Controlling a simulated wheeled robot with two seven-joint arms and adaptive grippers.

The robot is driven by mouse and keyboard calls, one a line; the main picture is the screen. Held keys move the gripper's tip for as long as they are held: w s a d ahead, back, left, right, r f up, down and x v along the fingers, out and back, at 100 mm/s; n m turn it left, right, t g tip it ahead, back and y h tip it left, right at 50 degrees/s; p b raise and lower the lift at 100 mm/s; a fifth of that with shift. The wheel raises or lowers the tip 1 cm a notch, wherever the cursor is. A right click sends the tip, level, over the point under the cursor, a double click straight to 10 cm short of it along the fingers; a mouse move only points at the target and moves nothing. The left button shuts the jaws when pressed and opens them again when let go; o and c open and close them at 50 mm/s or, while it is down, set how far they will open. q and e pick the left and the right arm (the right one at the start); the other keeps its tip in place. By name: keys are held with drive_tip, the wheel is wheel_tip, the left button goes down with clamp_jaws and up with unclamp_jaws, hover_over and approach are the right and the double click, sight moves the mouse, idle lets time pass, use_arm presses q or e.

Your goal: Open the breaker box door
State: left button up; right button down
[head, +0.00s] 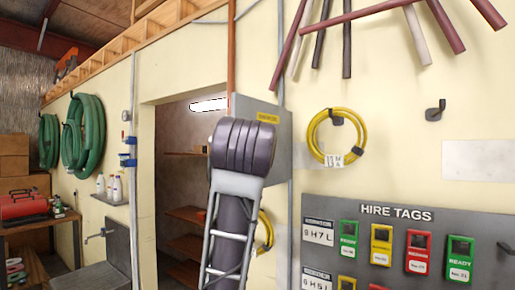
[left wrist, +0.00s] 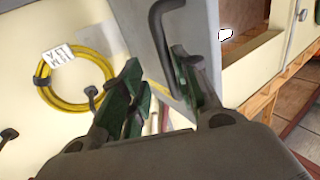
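The grey breaker box (head: 272,109) is on the cream wall in the head view, with a yellow label on its upper part. My own arm covers much of its front, and I cannot make out a gap at its door. In the left wrist view the grey door (left wrist: 205,22) carries a dark bent bar handle (left wrist: 157,32). My left gripper (left wrist: 157,60) is open, with its green-padded fingers apart. The lower part of the handle lies between the fingertips, close to the right finger; I cannot tell whether they touch. My right gripper is in neither view.
A yellow cable coil (head: 315,135) hangs right of the box, also in the left wrist view (left wrist: 110,70). The hire tags board (head: 400,212) is below it. A shelved recess (head: 175,120) opens to the left. Green hoses (head: 82,135) hang farther left.

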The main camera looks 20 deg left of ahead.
use_arm(q)
drive_tip(key=s+d, duration=0.2)
drive_tip(key=s, duration=0.8)
drive_tip(key=shift+s, duration=0.25)
